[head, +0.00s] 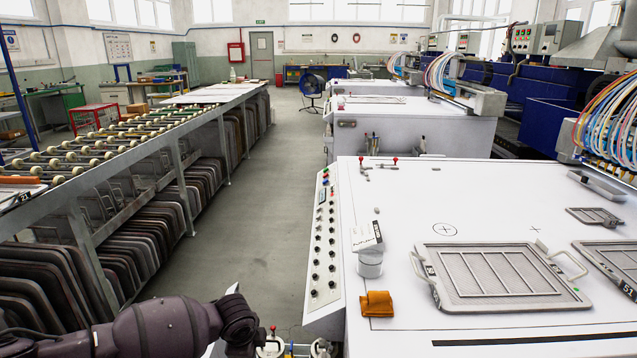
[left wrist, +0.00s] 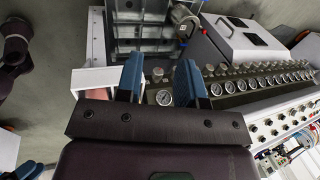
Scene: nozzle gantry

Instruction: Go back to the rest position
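My left arm (head: 170,328) reaches in from the left along the bottom edge of the head view, over the aisle beside the white machine. Its gripper is not clearly seen there. In the left wrist view my left gripper (left wrist: 160,82) has two blue fingers standing apart with nothing between them. Behind the fingers are a round pressure gauge (left wrist: 164,97) and a row of gauges on a panel; I cannot tell the distance to them.
A white machine (head: 400,215) with a button panel (head: 325,245) fills the right. On it are a framed screen (head: 495,275), a white tub (head: 370,264) and an orange block (head: 377,304). A roller table (head: 110,180) with racked dark panels is left. The aisle (head: 260,215) is clear.

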